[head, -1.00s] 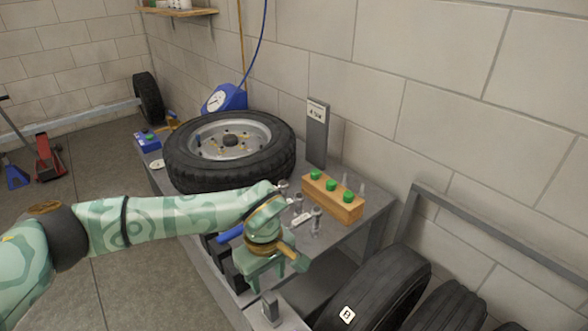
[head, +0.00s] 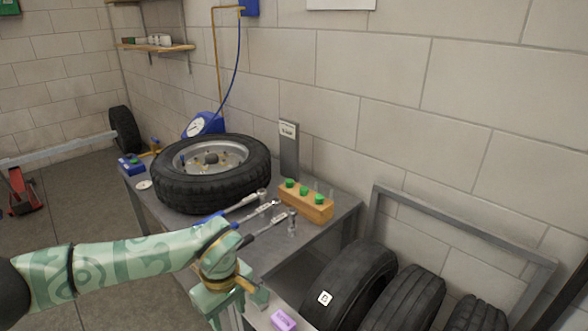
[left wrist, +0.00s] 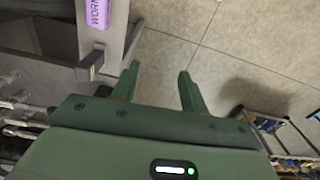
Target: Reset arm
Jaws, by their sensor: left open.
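My left arm (head: 120,272) comes in from the left, pale green with darker patterns, and reaches over the near side of the grey workbench (head: 325,228). My left gripper (head: 238,312) points down at the bench's near edge, partly cut off by the bottom of the head view. In the left wrist view its two green fingers (left wrist: 158,72) are apart with nothing between them, above the floor tiles. A purple block (head: 283,320) lies just right of the gripper. It also shows at the top of the left wrist view (left wrist: 97,13). My right gripper is not in view.
On the bench are a tyre on its rim (head: 212,172), a wooden block with green caps (head: 305,202), ratchet-like tools (head: 262,212) and an upright grey plate (head: 289,152). Several tyres (head: 350,285) stand at the right.

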